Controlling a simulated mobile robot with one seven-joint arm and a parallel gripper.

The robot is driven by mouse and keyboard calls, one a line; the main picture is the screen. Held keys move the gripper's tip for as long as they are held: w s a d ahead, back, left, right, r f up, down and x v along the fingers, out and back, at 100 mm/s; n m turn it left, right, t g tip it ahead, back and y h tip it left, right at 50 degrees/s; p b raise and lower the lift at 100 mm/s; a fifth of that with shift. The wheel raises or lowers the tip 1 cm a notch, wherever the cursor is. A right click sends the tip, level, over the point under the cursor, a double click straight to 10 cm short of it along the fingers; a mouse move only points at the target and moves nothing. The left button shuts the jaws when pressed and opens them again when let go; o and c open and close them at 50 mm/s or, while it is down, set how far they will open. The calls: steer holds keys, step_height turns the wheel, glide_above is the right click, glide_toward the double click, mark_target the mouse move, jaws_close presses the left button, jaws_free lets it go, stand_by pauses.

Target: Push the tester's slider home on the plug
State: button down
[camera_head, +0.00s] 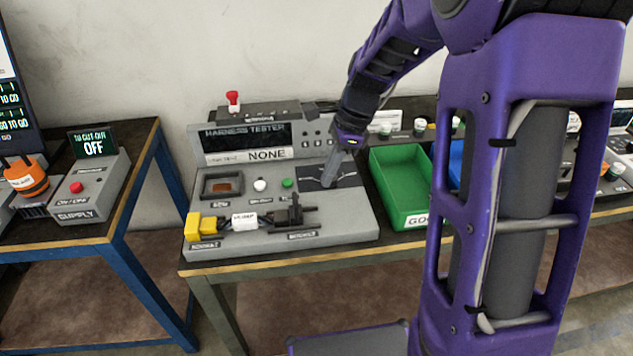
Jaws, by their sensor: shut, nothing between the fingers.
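The harness tester (340,232) is a grey sloped console on the bench, and its display panel reads "NONE". Near its front right is a black slider (294,213) with an upright tab. A short harness lies across the front, with yellow connectors (202,223) at the left and a white tag (244,220) in the middle. Its right end runs to the black slider; the plug there is too small to tell apart, and I cannot tell how far the slider sits. My gripper (327,183) is shut and empty, pointing down over the dark panel behind and right of the slider.
A green bin (402,216) stands right of the tester, with a blue bin (456,160) partly hidden behind my arm. A red-topped lamp (233,99) stands on the tester. On the left bench, a supply box (90,188) reads "OFF".

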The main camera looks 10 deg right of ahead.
steer(key=v, duration=0.7)
steer(key=shift+r, duration=0.15)
steer(key=shift+a, duration=0.1)
